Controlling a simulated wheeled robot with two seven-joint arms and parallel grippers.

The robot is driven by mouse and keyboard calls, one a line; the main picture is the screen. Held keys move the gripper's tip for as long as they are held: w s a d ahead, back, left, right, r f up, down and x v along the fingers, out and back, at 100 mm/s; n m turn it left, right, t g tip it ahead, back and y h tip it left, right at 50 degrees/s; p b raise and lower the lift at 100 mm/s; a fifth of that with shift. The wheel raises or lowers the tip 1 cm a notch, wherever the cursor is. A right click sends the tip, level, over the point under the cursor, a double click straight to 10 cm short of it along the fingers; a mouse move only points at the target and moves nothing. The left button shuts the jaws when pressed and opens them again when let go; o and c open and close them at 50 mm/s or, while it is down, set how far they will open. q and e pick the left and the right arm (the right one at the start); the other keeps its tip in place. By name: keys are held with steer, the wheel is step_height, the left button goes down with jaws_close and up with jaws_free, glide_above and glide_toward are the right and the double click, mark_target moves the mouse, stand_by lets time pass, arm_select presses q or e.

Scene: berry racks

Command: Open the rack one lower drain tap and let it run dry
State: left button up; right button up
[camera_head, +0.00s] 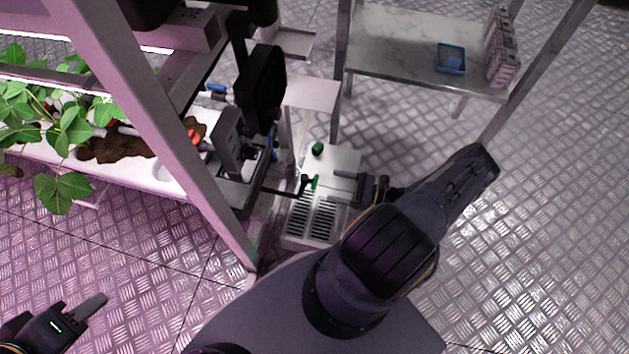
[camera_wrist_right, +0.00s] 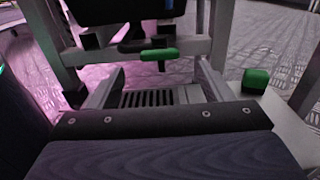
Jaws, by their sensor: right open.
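A tap with a green lever (camera_head: 315,182) sits low at the rack's end, on a dark pipe above a slotted drain box (camera_head: 318,220). I see no label marking it as rack one's lower tap. In the right wrist view the green lever (camera_wrist_right: 158,54) lies crosswise ahead, between and beyond the two fingers. My right gripper (camera_head: 338,187) is open and empty, just right of the lever, with a gap; it also shows in the right wrist view (camera_wrist_right: 160,85). My left gripper (camera_head: 85,308) is at the lower left, away from the tap. No water flow is visible.
A green knob (camera_head: 318,148) stands behind the drain box. Blue handles (camera_head: 217,88) and a red part (camera_head: 193,135) are on the rack. A slanted rack post (camera_head: 175,125) stands left of the tap. A table with a blue tray (camera_head: 451,58) is behind. Floor at right is clear.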

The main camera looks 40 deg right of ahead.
mark_target(315, 182)
steer(key=x, duration=0.6)
steer(key=shift+b, duration=0.35)
steer(key=shift+c, duration=0.4)
steer(key=c, duration=0.9)
